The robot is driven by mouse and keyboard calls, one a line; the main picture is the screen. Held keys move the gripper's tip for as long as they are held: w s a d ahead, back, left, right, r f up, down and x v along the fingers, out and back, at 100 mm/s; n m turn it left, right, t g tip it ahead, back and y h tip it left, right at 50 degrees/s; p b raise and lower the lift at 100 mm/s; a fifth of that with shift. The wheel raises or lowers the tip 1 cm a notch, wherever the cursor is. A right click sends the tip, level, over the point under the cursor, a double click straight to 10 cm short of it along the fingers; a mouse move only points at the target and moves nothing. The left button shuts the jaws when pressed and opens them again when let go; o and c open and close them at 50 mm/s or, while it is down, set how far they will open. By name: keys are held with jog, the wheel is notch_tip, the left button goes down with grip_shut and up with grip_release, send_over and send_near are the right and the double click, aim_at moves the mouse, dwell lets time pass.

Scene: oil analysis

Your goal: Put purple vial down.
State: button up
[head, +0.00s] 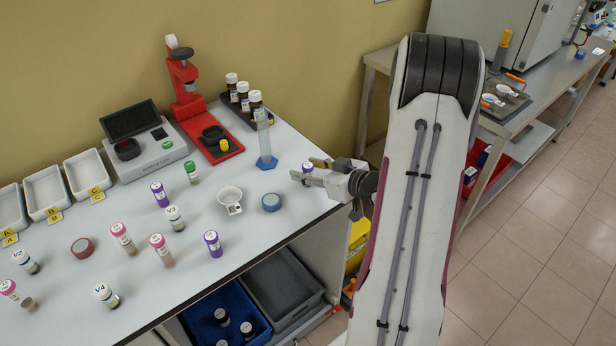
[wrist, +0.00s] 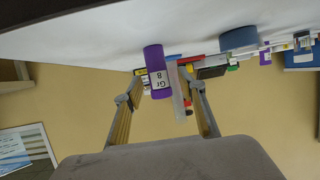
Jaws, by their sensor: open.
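My gripper (head: 311,172) is open at the right end of the white table, near its edge. A purple vial (wrist: 156,62) with a white "Gr B" label shows between the spread fingers (wrist: 160,100) in the wrist view, with space on both sides. In the head view only its top (head: 307,167) shows at the fingertips; the fingers hide the rest. The wrist view is upside down, with the table at the top. I cannot tell whether the vial's base touches the table. Two other purple-capped vials (head: 160,194) (head: 213,244) stand on the table to the left.
A blue tape roll (head: 271,202) and a blue-footed cylinder (head: 265,140) are left of my gripper. A white mortar (head: 230,198), red stand (head: 190,95), scale (head: 145,145), trays (head: 45,190) and several vials lie farther left. The table's right edge is close to the gripper.

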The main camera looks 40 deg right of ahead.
aim_at(309, 166)
dwell(0.4)
jog(key=c, duration=1.1)
jog(key=shift+r, duration=0.15)
jog(key=shift+c, duration=0.2)
jog(key=shift+r, duration=4.9)
